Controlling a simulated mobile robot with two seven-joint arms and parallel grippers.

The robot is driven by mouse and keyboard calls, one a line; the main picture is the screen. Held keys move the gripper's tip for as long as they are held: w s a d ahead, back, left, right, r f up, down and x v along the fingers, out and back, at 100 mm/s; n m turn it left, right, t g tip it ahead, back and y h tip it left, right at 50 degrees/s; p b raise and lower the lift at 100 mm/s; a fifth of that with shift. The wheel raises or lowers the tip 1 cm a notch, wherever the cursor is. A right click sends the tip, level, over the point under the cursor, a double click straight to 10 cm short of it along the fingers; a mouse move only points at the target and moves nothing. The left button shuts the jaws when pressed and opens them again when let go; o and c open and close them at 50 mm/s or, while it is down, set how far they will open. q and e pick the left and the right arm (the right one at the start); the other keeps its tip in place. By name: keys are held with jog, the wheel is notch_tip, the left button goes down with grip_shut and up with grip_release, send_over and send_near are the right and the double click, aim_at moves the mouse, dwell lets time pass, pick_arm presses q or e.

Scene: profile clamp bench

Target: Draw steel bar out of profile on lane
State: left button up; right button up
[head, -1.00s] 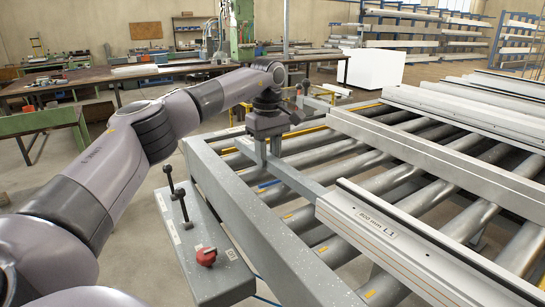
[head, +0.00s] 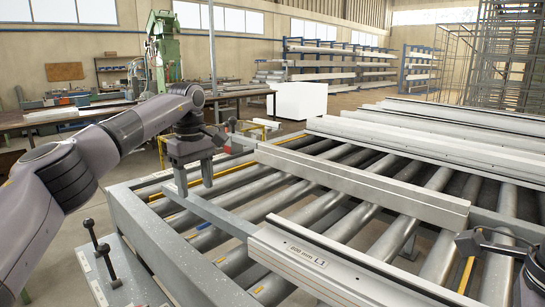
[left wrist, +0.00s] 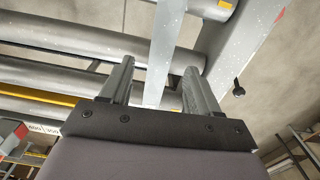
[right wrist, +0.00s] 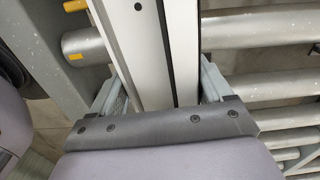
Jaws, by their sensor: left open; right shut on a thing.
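The white profile (head: 330,268), marked 800 mm L1, lies along the rollers in the near lane. A flat grey steel bar (head: 215,215) sticks out of its left end. My left gripper (head: 194,183) is open above the bar's outer part. In the left wrist view the bar (left wrist: 165,45) runs between the two spread fingers, with a gap beside each. My right gripper (head: 500,250) is partly cut off at the right edge of the head view. In the right wrist view it is shut on the profile (right wrist: 130,40), one finger on each side.
The roller table has a grey side frame (head: 175,250). A lever box (head: 125,280) stands at its near left side. A long grey beam (head: 365,183) crosses the rollers behind the profile, with more pale profiles (head: 420,150) beyond. Bare rollers lie between beam and profile.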

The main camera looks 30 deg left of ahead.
pick_arm(q)
notch_tip(320, 180, up, 8)
dwell(0.4)
jog(key=shift+d, duration=0.1)
send_over(245, 225)
jog(key=shift+f, duration=0.4)
dwell(0.5)
notch_tip(245, 225, down, 12)
jog(key=shift+f, duration=0.1)
dwell(0.6)
